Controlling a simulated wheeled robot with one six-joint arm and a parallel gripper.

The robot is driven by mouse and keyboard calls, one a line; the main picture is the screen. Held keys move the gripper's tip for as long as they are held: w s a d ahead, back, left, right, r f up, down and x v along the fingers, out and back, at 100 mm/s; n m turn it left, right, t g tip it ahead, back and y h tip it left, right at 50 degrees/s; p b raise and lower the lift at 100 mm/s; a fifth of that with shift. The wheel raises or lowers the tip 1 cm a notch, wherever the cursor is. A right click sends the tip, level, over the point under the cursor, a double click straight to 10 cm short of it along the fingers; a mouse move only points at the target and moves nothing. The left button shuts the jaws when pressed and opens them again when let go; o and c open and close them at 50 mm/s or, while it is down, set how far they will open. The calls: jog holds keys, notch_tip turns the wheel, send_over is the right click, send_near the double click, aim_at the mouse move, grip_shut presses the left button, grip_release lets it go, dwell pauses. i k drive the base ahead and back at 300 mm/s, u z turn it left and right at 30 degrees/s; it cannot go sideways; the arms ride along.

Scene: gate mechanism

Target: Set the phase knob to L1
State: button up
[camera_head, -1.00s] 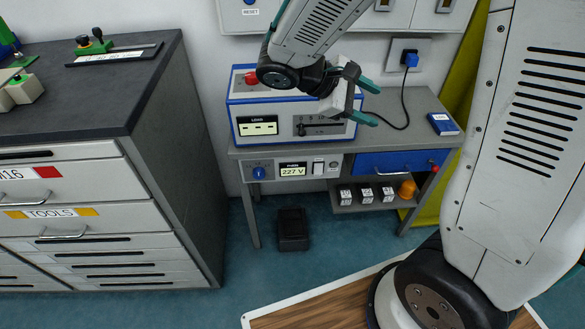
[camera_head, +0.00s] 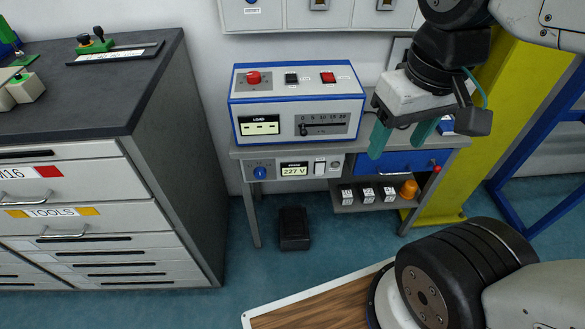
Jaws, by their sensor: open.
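The likely phase knob is a small round blue knob (camera_head: 260,173) on the grey panel under the bench top, at its left end. A lit display (camera_head: 295,170) right of it reads 227 V. The knob's pointer and position marks are too small to read. My gripper (camera_head: 400,138) is open and empty, its green fingers pointing down. In the picture it is well right of the knob, in front of the bench's right half, and touches nothing that I can see.
A blue-and-white load box (camera_head: 296,85) with a red button and slider stands on the bench (camera_head: 243,152). A blue drawer (camera_head: 395,163) is below my gripper. A grey drawer cabinet (camera_head: 180,130) stands left.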

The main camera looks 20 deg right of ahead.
aim_at(260, 173)
jog(key=u, duration=2.3)
jog(key=k, duration=0.8)
jog(key=z, duration=1.55)
jog(key=i, duration=0.5)
jog(key=z, duration=0.05)
